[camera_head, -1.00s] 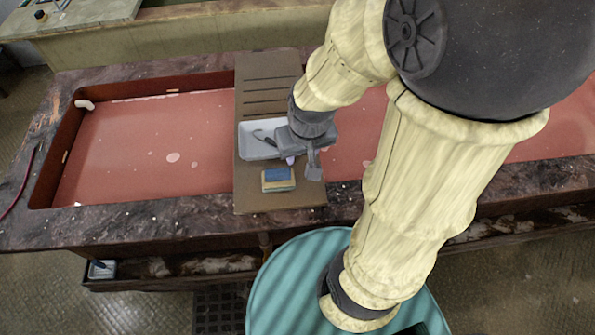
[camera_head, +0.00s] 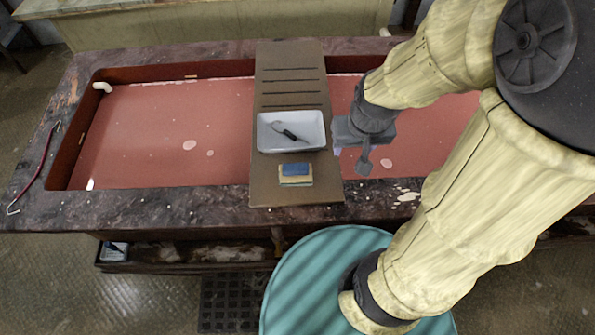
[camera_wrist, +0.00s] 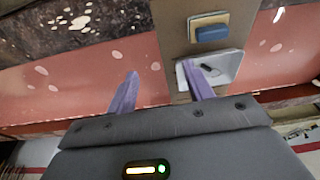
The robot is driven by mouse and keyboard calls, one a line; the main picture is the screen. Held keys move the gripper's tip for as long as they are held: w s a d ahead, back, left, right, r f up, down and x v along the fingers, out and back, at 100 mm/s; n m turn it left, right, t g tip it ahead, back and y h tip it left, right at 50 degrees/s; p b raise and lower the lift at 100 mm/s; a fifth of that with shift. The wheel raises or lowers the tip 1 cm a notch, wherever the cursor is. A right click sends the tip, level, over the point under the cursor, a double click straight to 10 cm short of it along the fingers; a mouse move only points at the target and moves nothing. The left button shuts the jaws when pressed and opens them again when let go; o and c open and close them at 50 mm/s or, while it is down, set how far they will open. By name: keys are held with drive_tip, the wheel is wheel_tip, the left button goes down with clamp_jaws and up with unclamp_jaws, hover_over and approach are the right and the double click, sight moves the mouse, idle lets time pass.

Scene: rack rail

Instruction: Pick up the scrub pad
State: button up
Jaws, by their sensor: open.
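The scrub pad (camera_head: 296,174) lies on the near part of a brown board, with a blue block on top of a yellow and cream base. It also shows at the top of the wrist view (camera_wrist: 212,33), beyond and to the right of my fingers. My gripper (camera_head: 352,158) is open and empty, to the right of the board and apart from the pad. In the wrist view its two purple fingers (camera_wrist: 158,72) are spread, and the right one overlaps the tray in the picture.
The brown slotted board (camera_head: 270,192) spans a long red-floored trough (camera_head: 170,135) with a dark stone rim. A white tray (camera_head: 264,142) holding a dark-handled tool sits just behind the pad. A red hooked rod (camera_head: 46,165) lies on the left rim.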

drive_tip(key=o, duration=0.3)
drive_tip(key=shift+w+a, duration=0.2)
drive_tip(key=shift+w, duration=0.05)
drive_tip(key=o, duration=0.7)
drive_tip(key=shift+w+a+f+g+b, duration=0.15)
drive_tip(key=shift+w+a+b, duration=0.05)
drive_tip(key=shift+w+a, duration=0.3)
drive_tip(key=shift+w+a+f+g+b, duration=0.1)
drive_tip(key=shift+w+a+g+b, duration=0.1)
drive_tip(key=shift+w+a, duration=0.3)
drive_tip(key=shift+c, duration=0.2)
drive_tip(key=g+b, duration=0.2)
hover_over(297, 163)
drive_tip(key=shift+w+f, duration=0.1)
drive_tip(key=shift+f, duration=0.2)
wheel_tip(297, 163, down, 12)
drive_tip(key=shift+f+p, duration=0.1)
drive_tip(key=shift+p, duration=0.5)
drive_tip(key=shift+f, duration=0.1)
